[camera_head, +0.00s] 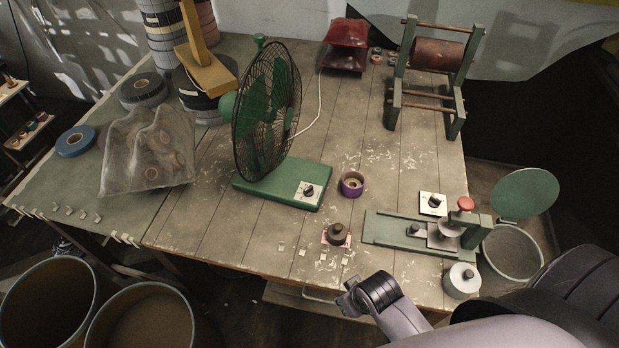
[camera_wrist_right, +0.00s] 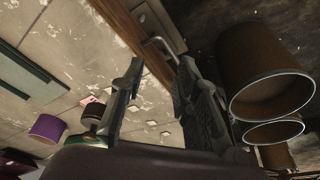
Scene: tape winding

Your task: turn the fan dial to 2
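A green desk fan (camera_head: 267,110) with a dark wire cage stands in the middle of the table. Its green base (camera_head: 275,180) carries a white panel with a black dial (camera_head: 309,190) at the near right corner. The numbers on the panel are too small to read. My right gripper (camera_head: 347,299) is at the table's front edge, below and right of the dial and well apart from it. In the right wrist view, the two fingers of the right gripper (camera_wrist_right: 160,97) stand apart with nothing between them. My left gripper does not show.
A purple tape roll (camera_head: 351,184) sits right of the fan base. A dark round weight (camera_head: 338,235) stands nearer the front edge. A green winding device (camera_head: 400,230) with another dial (camera_head: 434,203) is at the right. Two bins (camera_head: 140,318) stand below the table at left.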

